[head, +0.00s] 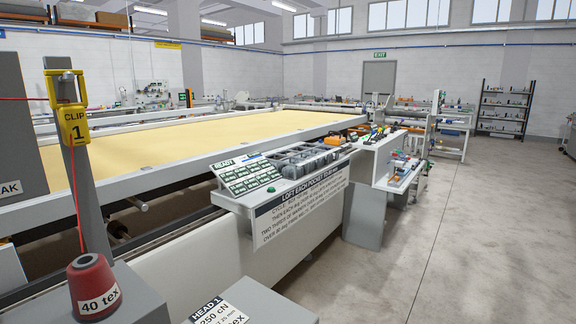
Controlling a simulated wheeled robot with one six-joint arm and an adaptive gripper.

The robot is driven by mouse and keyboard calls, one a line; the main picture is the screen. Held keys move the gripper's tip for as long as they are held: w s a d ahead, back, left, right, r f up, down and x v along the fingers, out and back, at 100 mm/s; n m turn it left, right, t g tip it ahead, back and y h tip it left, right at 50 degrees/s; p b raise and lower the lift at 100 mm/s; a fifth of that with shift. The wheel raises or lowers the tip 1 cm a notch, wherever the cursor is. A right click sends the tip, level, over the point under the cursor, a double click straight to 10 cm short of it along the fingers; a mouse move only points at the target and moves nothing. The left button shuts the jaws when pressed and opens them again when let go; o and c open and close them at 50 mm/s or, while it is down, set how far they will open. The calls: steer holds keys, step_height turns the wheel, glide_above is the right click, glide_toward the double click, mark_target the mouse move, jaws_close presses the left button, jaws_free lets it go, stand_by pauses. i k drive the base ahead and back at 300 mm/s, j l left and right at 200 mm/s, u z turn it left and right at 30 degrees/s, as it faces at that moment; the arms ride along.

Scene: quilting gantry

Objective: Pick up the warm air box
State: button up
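I cannot tell which thing, if any, in the head view is the warm air box. On the shelf beside the long quilting bed lies a tray or rack of dark and grey items (310,162), behind a sign about lofting each pocket (300,198). A small orange item (333,139) sits just past it, too small to name. My gripper is not in view.
A yellow-topped quilting bed (200,135) runs away from me at the left. A button panel (246,175) marked READY stands on its near side. A red 40 tex thread cone (93,287) and yellow clip 1 (74,122) are close by. The right floor (480,240) is clear.

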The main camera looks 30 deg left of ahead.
mark_target(335, 140)
steer(key=i+z, duration=0.35)
steer(key=i+u, duration=0.15)
steer(key=i, duration=0.55)
steer(key=i+u, duration=0.15)
steer(key=i, duration=0.55)
steer(key=i+l+u, duration=0.15)
steer(key=i, duration=0.5)
steer(key=i+j+u, duration=0.1)
steer(key=i+u, duration=0.25)
steer(key=i, duration=0.15)
steer(key=i+l+u, duration=0.1)
steer(key=i+u, duration=0.2)
steer(key=i, duration=0.25)
steer(key=i+l+u, duration=0.2)
steer(key=i+u, duration=0.15)
steer(key=i, duration=0.15)
steer(key=i+j+u, duration=0.15)
steer(key=i+u, duration=0.25)
steer(key=i, duration=0.8)
